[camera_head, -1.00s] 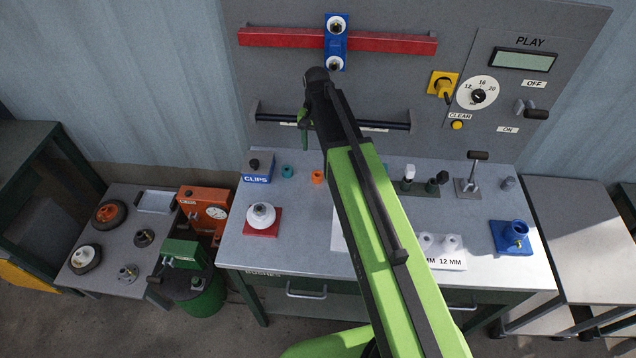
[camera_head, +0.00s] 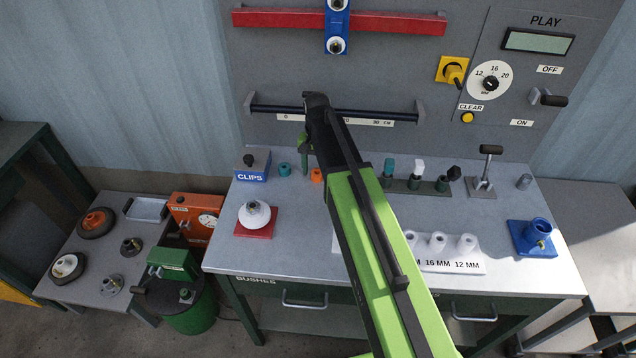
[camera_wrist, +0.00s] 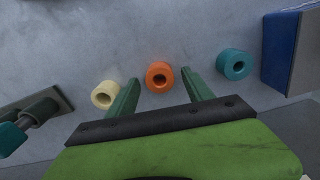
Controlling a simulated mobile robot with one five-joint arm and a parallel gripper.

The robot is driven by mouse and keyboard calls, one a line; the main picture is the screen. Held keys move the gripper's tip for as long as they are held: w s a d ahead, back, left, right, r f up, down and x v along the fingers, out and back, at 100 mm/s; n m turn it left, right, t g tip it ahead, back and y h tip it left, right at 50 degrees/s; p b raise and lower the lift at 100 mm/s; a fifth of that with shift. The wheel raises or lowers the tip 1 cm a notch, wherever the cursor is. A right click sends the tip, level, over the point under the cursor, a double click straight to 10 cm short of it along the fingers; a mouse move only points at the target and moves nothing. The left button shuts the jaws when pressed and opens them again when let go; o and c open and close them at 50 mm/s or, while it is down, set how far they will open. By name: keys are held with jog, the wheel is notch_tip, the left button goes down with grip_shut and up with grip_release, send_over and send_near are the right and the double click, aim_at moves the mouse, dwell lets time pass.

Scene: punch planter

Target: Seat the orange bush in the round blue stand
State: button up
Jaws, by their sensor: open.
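The orange bush (camera_head: 316,175) is a short ring standing on the bench top near its back. In the wrist view the orange bush (camera_wrist: 159,77) sits beyond and between the two green fingers of my gripper (camera_wrist: 160,92), with its hole facing up. My gripper (camera_head: 305,150) is open and empty, just above and beside the bush; I cannot tell the exact height. The round blue stand (camera_head: 536,238) is on the right of the bench, a blue cup on a square blue plate with a brass fitting on its side.
A teal bush (camera_wrist: 234,64) and a cream bush (camera_wrist: 105,95) flank the orange one. A blue CLIPS box (camera_head: 252,169), a white knob on a red plate (camera_head: 256,216), tool holders (camera_head: 415,186), a lever (camera_head: 483,184) and a white labelled block (camera_head: 455,262) stand on the bench.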

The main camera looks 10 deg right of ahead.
jog(key=shift+r, duration=0.1)
grip_shut()
dwell(0.4)
